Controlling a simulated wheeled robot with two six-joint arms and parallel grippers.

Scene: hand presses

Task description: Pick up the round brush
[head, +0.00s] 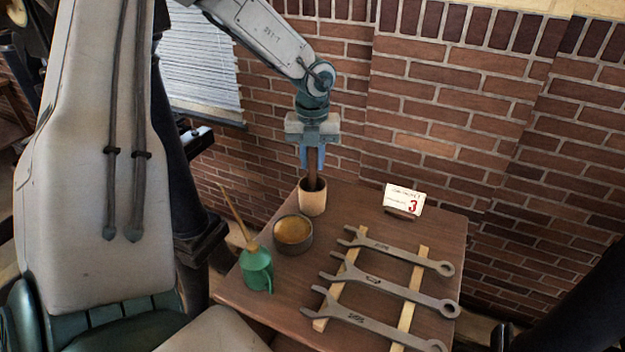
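The round brush (312,168) stands upright in a light wooden cup (312,200) at the back left of the small table, and only its brown handle shows. Its lower end is hidden inside the cup. My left gripper (312,156) points straight down over the cup. Its two blue fingers lie on either side of the handle, with no clear gap between them and it, so they look shut on it. My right gripper is not in view.
On the wooden table (388,238) are a round tin (293,232), a green oil can (257,268) with a long spout, and three wrenches (385,285) across two wooden strips. A card marked 3 (403,200) stands at the back. A brick wall rises behind.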

